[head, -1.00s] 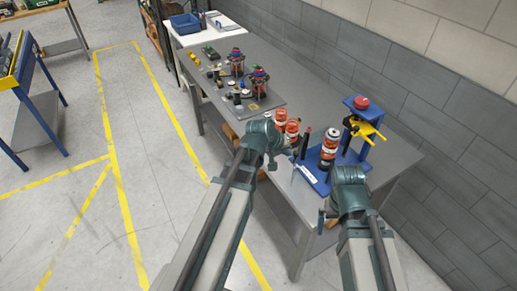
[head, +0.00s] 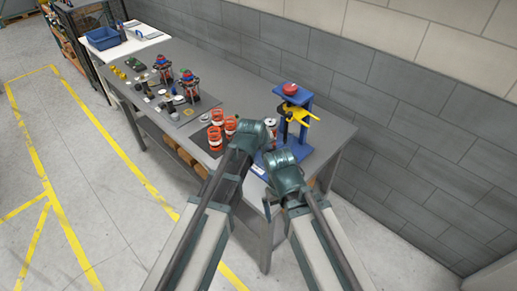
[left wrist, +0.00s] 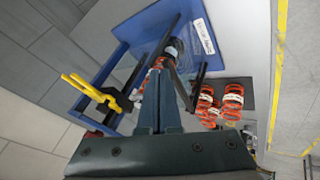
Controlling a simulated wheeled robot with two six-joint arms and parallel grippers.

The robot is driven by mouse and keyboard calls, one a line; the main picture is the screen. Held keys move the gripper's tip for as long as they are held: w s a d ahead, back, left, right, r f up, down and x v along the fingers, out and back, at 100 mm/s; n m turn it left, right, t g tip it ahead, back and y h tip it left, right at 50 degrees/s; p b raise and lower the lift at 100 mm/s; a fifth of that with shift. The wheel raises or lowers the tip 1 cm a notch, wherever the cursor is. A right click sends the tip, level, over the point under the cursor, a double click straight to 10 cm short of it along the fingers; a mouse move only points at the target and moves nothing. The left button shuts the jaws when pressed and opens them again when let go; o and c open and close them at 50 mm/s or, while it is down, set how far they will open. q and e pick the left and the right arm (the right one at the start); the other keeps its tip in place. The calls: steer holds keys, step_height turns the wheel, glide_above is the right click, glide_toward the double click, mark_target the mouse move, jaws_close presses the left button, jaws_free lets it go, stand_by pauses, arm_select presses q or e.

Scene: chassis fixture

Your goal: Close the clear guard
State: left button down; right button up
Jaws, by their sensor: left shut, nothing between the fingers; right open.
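A blue fixture (head: 308,107) with a red button (head: 290,89) and a yellow handle (head: 296,113) stands near the bench's right end. In the left wrist view its blue base (left wrist: 120,62) surrounds an orange and grey cylinder (left wrist: 170,50) and black posts. The clear guard is hard to make out, and I cannot tell its angle. My left gripper (head: 268,124) is at the fixture's left side; in the left wrist view its fingers (left wrist: 158,72) are shut and empty, pointing at the cylinder. My right gripper (head: 282,160) is open in front of the base, its fingertips mostly hidden.
Several orange cylinders (head: 215,138) stand on a dark mat left of the fixture. Farther back, a grey board (head: 180,112) carries small parts and two assemblies. A block wall (head: 400,120) runs behind the bench (head: 245,95). My two wrists are close together.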

arm_select(q)
steer(key=shift+w+d, duration=0.55)
steer(key=shift+d, duration=0.2)
steer(key=shift+s, duration=0.1)
